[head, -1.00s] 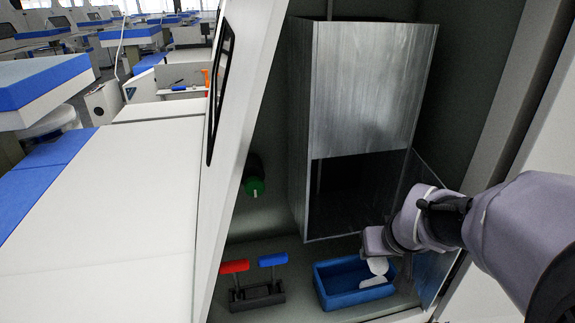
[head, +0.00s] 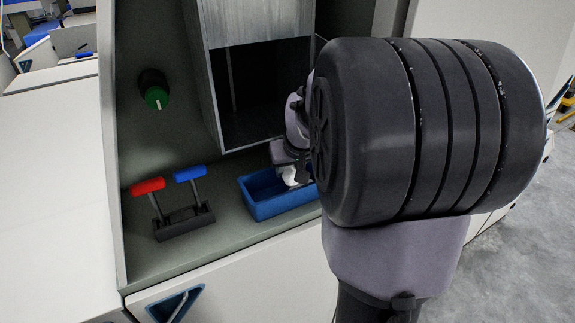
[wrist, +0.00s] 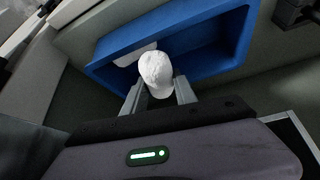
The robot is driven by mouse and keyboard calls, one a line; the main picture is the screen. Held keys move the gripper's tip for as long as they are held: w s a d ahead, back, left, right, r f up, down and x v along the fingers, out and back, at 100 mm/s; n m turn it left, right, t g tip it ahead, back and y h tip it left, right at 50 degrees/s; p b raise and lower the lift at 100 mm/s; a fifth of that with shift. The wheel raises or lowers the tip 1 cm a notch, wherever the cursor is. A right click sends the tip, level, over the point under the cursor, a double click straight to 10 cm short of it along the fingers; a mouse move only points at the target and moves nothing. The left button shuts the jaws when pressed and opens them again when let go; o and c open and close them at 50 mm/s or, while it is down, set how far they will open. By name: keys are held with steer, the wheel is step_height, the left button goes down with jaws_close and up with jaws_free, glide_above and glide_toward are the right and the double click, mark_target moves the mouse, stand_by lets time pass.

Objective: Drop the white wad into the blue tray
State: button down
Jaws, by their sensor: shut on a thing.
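The white wad (wrist: 157,72) is a lumpy, rounded piece, held between the two fingers of my gripper (wrist: 159,90) in the wrist view. My gripper is shut on it, just above the near side of the blue tray (wrist: 205,68). In the head view, my gripper (head: 287,168) is over the right part of the blue tray (head: 268,213), and a bit of white (head: 292,177) shows below it. A flat white patch (wrist: 137,54) shows at the tray's inner side, partly behind the wad; I cannot tell what it is.
A red lever (head: 148,187) and a blue lever (head: 189,174) stand on a dark base left of the tray. My arm hides the right side.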

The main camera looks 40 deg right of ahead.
steer(key=c, duration=0.9)
jaws_free()
steer(key=shift+r, duration=0.1)
steer(key=p+v, duration=0.4)
steer(key=v, duration=1.3)
steer(key=shift+r, duration=0.2)
steer(key=shift+s, duration=0.1)
steer(key=s+a+f+y+b, duration=0.1)
steer(key=s+a+f+b, duration=0.2)
steer(key=a+f+b, duration=0.2)
steer(key=s+a+f+y+b, duration=0.2)
steer(key=s+a+f+b, duration=0.1)
steer(key=a+f, duration=0.6)
steer(key=s+a+f+y+b, duration=0.1)
steer(key=s+a+f+b, duration=0.3)
steer(key=a, duration=0.9)
step_height(320, 180, down, 3)
steer(key=b, duration=0.2)
steer(key=shift+n+y+b, duration=0.3)
